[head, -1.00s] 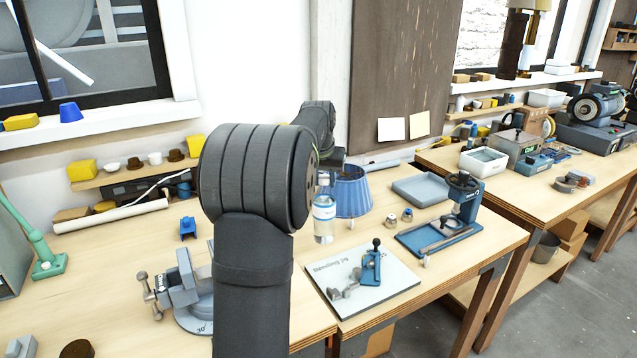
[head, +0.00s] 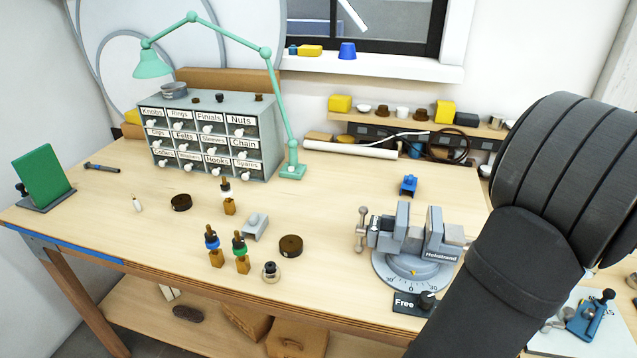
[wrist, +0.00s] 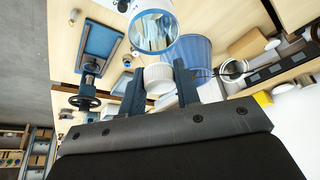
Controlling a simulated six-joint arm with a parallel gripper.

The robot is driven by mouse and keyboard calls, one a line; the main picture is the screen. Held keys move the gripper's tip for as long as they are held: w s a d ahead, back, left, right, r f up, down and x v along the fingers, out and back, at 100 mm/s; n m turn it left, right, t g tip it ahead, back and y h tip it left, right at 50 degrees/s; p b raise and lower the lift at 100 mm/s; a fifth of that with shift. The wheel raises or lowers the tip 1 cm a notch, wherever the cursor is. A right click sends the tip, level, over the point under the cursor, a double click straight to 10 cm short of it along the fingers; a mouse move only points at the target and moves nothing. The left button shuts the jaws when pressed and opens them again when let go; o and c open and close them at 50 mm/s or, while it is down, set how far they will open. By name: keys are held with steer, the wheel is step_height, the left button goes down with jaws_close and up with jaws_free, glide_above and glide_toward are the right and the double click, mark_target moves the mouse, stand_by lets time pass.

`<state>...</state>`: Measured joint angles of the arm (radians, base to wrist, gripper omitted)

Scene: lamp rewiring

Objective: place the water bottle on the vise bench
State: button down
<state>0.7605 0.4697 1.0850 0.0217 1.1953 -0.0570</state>
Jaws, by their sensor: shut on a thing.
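In the wrist view, my gripper (wrist: 159,88) is shut on the water bottle, with its fingers on either side of the white cap (wrist: 160,75). The clear body of the water bottle (wrist: 155,30) extends away towards the top of that view. In the head view, my dark arm covers the right side, and neither the gripper nor the bottle shows. The vise bench (head: 330,195) is a light wooden bench. The grey vise (head: 415,250) stands on it at the right, on a round graduated base.
A labelled drawer cabinet (head: 210,140) and a green lamp (head: 292,165) stand at the back. Several small lamp parts, including a brown disc (head: 291,246), lie near the front. A blue part (head: 408,185) sits behind the vise. Bare wood lies between lamp and vise.

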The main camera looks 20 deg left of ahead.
steer(key=w+a+r+n+y, duration=0.1)
steer(key=w+a+n, duration=0.35)
steer(key=a, duration=0.95)
steer(key=w+a+r+n+y, duration=0.1)
steer(key=w+a+n+y, duration=0.3)
steer(key=a, duration=1)
steer(key=w+a+r+n+h, duration=0.15)
steer(key=w+a, duration=0.45)
steer(key=a, duration=0.8)
steer(key=s+a+r+n+g+y, duration=0.1)
steer(key=s+a+n, duration=0.35)
steer(key=a, duration=0.85)
steer(key=s+a+n+y, duration=0.1)
steer(key=s+a+n, duration=0.35)
steer(key=a, duration=0.75)
steer(key=s+a+r+n+g+y, duration=0.1)
steer(key=s+a+n+y, duration=0.15)
steer(key=s+a, duration=0.75)
steer(key=s+a+f+h, duration=0.1)
steer(key=a+f, duration=1)
steer(key=a, duration=0.3)
steer(key=shift+s+a, duration=0.15)
steer(key=shift+a, duration=0.05)
steer(key=shift+f, duration=0.15)
steer(key=c, duration=1.1)
jaws_free()
steer(key=shift+f, duration=0.1)
